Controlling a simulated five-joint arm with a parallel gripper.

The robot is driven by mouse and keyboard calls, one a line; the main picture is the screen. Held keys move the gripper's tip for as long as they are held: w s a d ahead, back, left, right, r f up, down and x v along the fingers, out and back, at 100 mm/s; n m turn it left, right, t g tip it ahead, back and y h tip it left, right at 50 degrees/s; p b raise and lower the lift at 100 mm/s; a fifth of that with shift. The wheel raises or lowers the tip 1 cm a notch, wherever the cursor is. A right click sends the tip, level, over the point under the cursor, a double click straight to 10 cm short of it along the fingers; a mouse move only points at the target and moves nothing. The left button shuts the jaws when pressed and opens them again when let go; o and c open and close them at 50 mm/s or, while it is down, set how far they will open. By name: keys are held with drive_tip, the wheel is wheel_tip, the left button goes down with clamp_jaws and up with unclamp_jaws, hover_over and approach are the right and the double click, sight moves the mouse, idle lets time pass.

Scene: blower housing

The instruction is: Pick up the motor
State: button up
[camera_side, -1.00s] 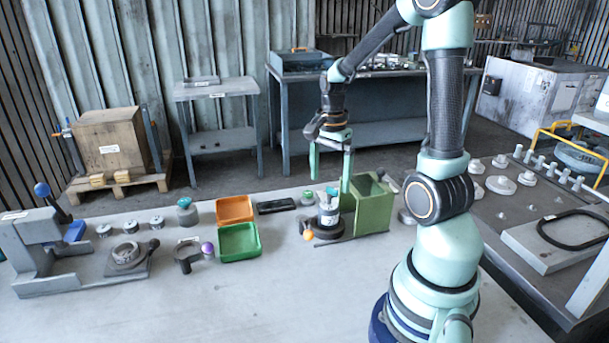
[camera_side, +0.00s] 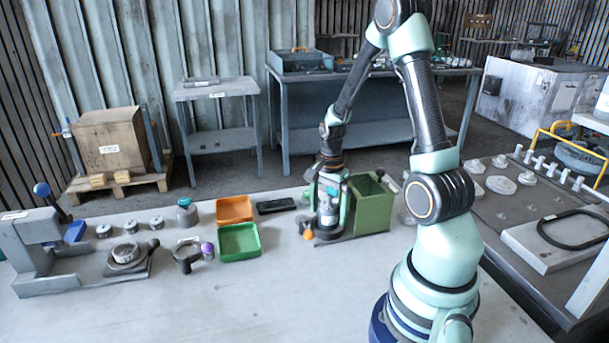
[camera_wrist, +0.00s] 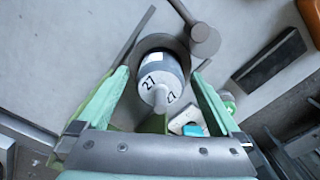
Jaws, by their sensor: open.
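The motor (camera_wrist: 162,82) is a grey and dark cylinder marked 27, with a thin shaft at its near end. In the side view the motor (camera_side: 327,213) stands upright on a dark round base beside a green box. My gripper (camera_side: 329,222) points down over it, one pale green finger on each side. In the wrist view my gripper (camera_wrist: 158,78) is open, with the motor between its fingers. Gaps show beside the motor there, and I cannot tell whether either finger touches it. The fingers hide part of the motor in the side view.
The green box (camera_side: 374,208) stands close on the right of my gripper. An orange knob (camera_side: 308,234) is at the base's front left. A green tray (camera_side: 240,257) and an orange tray (camera_side: 234,223) lie to the left. The front of the bench is clear.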

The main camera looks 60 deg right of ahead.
clamp_jaws()
drive_tip(key=shift+r, duration=0.15)
